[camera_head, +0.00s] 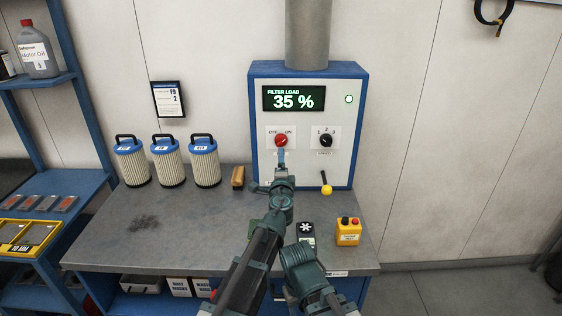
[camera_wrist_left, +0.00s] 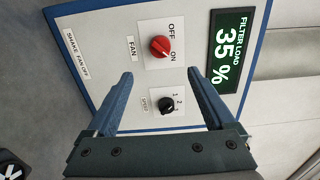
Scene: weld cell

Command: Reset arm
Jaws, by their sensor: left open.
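My left gripper (camera_head: 281,158) is in front of the blue-framed control box, just below the red fan knob (camera_head: 281,140) in the head view. In the left wrist view the left gripper (camera_wrist_left: 160,77) is open, with nothing between its fingers. There the red knob (camera_wrist_left: 160,47) sits beyond the fingertips, under the OFF and ON labels, and appears apart from them. The black speed knob (camera_wrist_left: 167,104) shows between the fingers, on the panel behind. The lit display (camera_head: 294,98) reads FILTER LOAD 35 %. My right gripper cannot be seen.
A yellow-ended lever (camera_head: 326,188) projects from the control box. Blue shelving (camera_head: 60,185) stands left.

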